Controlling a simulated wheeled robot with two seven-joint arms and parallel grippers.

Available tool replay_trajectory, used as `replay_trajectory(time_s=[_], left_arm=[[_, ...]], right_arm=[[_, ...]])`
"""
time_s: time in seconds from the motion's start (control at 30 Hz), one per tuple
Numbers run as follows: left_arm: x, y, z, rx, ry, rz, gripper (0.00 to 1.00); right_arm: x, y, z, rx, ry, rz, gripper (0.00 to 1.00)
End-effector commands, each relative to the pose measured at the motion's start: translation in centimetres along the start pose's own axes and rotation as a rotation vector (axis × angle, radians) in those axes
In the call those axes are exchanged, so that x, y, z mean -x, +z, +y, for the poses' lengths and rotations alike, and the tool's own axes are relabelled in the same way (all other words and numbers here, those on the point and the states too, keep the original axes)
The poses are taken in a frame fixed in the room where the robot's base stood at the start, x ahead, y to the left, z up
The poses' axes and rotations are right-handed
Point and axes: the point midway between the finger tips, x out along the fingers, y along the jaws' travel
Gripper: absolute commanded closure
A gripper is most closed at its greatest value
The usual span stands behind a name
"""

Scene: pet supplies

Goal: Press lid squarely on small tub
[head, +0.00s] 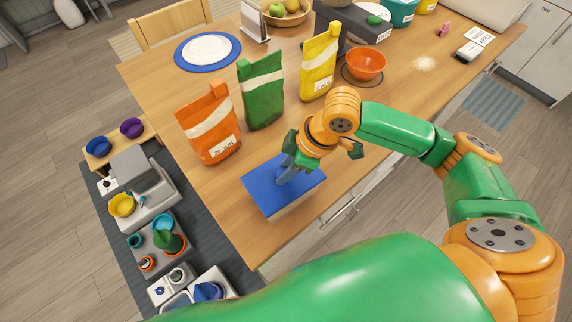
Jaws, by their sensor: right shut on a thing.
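My right gripper (290,163) points down over a square blue surface (256,182) near the table's front edge. A paler band shows along that square's front side. The gripper is shut on a small grey-blue piece (284,177), which may be part of the lid. The fingers and wrist hide much of it, so I cannot tell whether it touches the blue surface or sits square. I cannot make out the small tub for certain. My left gripper is not in view.
Orange (210,125), green (262,92) and yellow (320,63) bags stand behind the blue square. An orange bowl (366,63) is to the right of them. A white plate (208,48) lies at the back left. Bowls and trays stand low at left. Bare table lies right of my gripper.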

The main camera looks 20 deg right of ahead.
Motion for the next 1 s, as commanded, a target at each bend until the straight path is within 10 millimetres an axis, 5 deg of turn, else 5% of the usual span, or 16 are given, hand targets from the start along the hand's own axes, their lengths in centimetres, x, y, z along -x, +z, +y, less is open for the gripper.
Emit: replay_trajectory(time_s=[0.33, 0.37, 0.5, 0.7, 0.83, 1.0], left_arm=[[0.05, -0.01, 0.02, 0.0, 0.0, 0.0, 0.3], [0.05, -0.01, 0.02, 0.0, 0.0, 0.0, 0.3], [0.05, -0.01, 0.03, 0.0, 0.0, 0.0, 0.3], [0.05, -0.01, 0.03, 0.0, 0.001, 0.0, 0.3], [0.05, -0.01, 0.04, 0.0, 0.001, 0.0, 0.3], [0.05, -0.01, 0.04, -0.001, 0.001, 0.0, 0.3]], right_arm=[[-0.01, 0.0, 0.0, 0.001, 0.0, 0.0, 1.0], [-0.01, 0.0, 0.0, 0.001, 0.0, 0.0, 0.62], [-0.01, 0.0, 0.0, 0.001, 0.0, 0.0, 0.3], [-0.01, 0.0, 0.0, 0.001, 0.0, 0.0, 0.3], [-0.01, 0.01, 0.0, 0.001, 0.0, 0.0, 0.0], [-0.01, 0.01, 0.0, 0.0, 0.0, 0.0, 0.0]])
